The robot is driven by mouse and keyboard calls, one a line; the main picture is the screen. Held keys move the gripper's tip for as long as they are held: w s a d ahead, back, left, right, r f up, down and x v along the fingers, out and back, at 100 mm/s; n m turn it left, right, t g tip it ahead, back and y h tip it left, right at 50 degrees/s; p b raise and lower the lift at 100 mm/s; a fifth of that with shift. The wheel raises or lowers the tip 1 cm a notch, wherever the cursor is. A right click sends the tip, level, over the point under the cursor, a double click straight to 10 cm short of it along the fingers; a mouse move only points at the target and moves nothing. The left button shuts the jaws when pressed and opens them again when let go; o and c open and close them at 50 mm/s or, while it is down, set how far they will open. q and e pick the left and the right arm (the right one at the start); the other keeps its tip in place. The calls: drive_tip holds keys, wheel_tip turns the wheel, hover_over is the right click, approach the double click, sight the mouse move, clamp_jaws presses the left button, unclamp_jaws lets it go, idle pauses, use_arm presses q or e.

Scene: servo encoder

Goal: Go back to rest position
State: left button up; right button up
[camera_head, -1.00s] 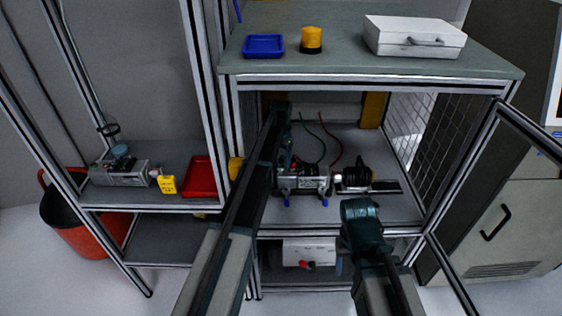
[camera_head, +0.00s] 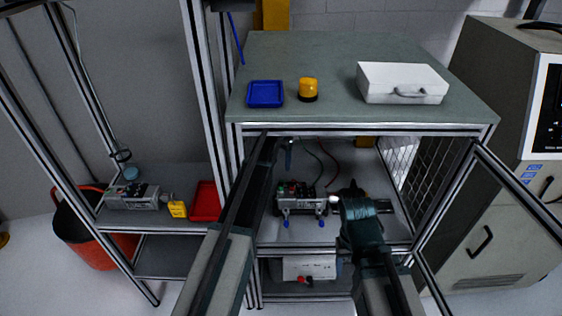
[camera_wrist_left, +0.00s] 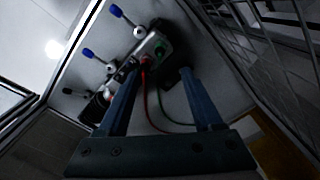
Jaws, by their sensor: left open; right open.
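The servo encoder test unit (camera_head: 300,203), a metal box with blue-tipped levers and cables, sits on the inner shelf of the frame. It also shows in the left wrist view (camera_wrist_left: 146,52), with a red and a green plug. My left gripper is partly hidden by its own arm in the head view; in the left wrist view its two fingers (camera_wrist_left: 160,88) are apart and empty, near the unit. My right gripper (camera_head: 345,192) is at the shelf's front, right of the unit. It hides most of the black motor part behind it, and its fingers are hard to make out.
The frame's top (camera_head: 330,62) holds a blue tray (camera_head: 265,94), a yellow-and-black beacon (camera_head: 308,89) and a white case (camera_head: 402,83). A red tray (camera_head: 205,201) lies on the left shelf. Posts, a mesh side wall and an open door frame (camera_head: 520,205) border the shelf.

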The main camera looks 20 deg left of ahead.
idle(0.4)
use_arm(q)
drive_tip(key=s+d, duration=0.5)
drive_tip(key=s, duration=0.7)
drive_tip(key=s+d, duration=0.6)
drive_tip(key=s, duration=0.6)
drive_tip(key=s+d+n+y, duration=0.1)
drive_tip(key=s+d, duration=0.5)
drive_tip(key=s, duration=0.6)
drive_tip(key=shift+s, duration=0.25)
drive_tip(key=shift+d, duration=0.1)
